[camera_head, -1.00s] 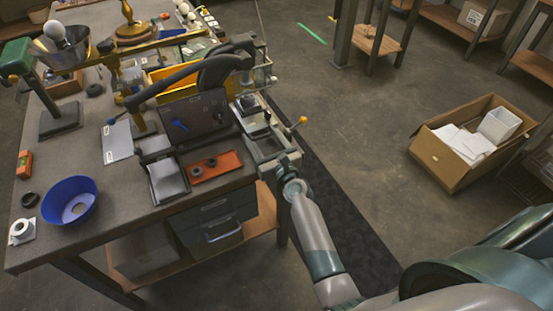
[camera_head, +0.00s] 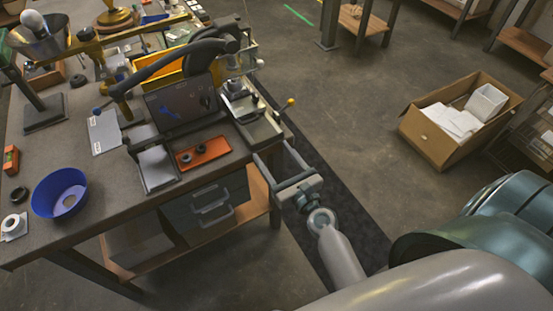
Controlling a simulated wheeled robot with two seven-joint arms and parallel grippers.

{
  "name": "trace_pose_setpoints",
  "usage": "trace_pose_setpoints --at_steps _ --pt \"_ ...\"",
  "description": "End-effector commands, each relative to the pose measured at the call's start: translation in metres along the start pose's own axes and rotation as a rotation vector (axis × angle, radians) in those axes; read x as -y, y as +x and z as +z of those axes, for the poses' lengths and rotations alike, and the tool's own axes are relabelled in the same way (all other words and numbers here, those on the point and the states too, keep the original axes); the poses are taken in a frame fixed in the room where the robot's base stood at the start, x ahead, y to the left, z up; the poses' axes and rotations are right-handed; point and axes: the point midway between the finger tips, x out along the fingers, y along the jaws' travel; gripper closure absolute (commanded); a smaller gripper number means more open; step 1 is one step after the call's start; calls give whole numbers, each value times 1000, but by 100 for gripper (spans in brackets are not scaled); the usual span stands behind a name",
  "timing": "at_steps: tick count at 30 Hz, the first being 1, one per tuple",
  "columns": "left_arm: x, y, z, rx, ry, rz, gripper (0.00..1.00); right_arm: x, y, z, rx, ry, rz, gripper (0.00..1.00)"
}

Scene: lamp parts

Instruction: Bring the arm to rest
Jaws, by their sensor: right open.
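My right arm comes in from the lower right. My right gripper (camera_head: 270,162) is at the right edge of the workbench (camera_head: 100,225), beside a grey tray with a yellow-knobbed lever (camera_head: 288,103). Its two fingers are apart with nothing seen between them. I cannot tell whether a finger touches the bench edge. My left gripper is not in view.
On the bench are a blue bowl (camera_head: 60,194), an orange tray (camera_head: 203,152) with dark rings, a dark panel machine (camera_head: 183,103) and a brass lamp base (camera_head: 118,18). A cardboard box (camera_head: 436,147) with white items stands on the floor.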

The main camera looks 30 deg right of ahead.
Motion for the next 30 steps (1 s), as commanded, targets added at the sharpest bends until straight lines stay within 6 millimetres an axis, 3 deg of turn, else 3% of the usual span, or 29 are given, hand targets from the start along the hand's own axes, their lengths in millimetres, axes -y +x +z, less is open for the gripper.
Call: trace_pose_setpoints --at_steps 6,23,26,30 --pt "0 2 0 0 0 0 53 0 -11 0 0 0 1 36" --pt "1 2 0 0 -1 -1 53 0 -11 0 -1 -2 1 36" --pt "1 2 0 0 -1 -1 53 -2 -11 -7 -12 -23 4 36" --pt "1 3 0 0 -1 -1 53 -7 -12 -36 -66 -125 20 36"
